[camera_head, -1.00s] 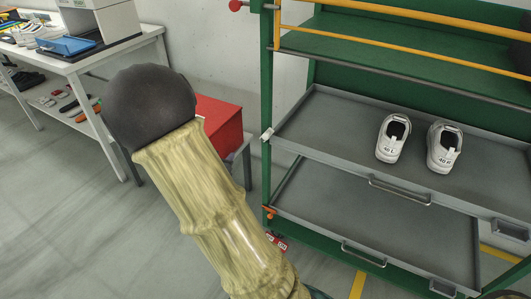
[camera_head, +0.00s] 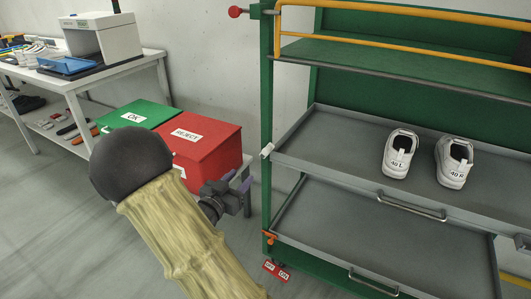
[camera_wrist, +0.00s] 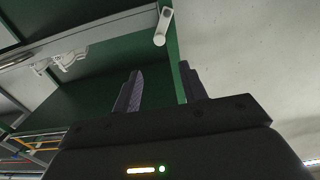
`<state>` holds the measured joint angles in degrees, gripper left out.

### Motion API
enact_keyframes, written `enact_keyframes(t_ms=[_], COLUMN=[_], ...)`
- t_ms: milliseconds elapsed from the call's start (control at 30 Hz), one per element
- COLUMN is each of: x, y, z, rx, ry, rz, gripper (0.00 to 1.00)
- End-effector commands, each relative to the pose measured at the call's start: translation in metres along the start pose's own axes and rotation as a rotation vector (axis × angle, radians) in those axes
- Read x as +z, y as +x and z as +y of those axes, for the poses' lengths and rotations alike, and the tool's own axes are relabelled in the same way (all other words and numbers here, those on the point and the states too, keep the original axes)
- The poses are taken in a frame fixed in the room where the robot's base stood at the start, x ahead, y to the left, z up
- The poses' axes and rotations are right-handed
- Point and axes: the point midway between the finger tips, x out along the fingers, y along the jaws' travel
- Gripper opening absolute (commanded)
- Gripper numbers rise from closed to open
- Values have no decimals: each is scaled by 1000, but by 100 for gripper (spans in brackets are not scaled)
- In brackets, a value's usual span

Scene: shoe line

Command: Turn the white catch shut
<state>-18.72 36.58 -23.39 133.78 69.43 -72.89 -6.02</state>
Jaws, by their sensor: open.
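The white catch (camera_head: 267,151) is a small white piece on the green front post, at the left end of the upper grey tray (camera_head: 340,168). It also shows in the wrist view (camera_wrist: 162,25) as a white bar with a rounded end, beyond my fingertips. My gripper (camera_head: 245,183) is just left of the post and a little below the catch. In the wrist view my gripper (camera_wrist: 160,82) is open, with nothing between its two fingers. It is apart from the catch.
An orange catch (camera_head: 269,237) sits lower on the same post, above red OFF/ON tags (camera_head: 276,271). Two white shoes (camera_head: 426,156) stand on the upper tray. A red REJECT box (camera_head: 207,147) and green OK box (camera_head: 138,114) are close behind my arm.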

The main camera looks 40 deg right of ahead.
Motion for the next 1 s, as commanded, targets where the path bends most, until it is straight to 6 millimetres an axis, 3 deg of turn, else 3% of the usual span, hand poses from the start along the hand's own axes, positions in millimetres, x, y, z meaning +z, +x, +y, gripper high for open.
enact_keyframes(t_ms=[800, 1000], x=[1, 1], y=[141, 160], z=[1, 1], rx=[3, 1], ry=[0, -1], rz=[2, 0], gripper=[42, 42])
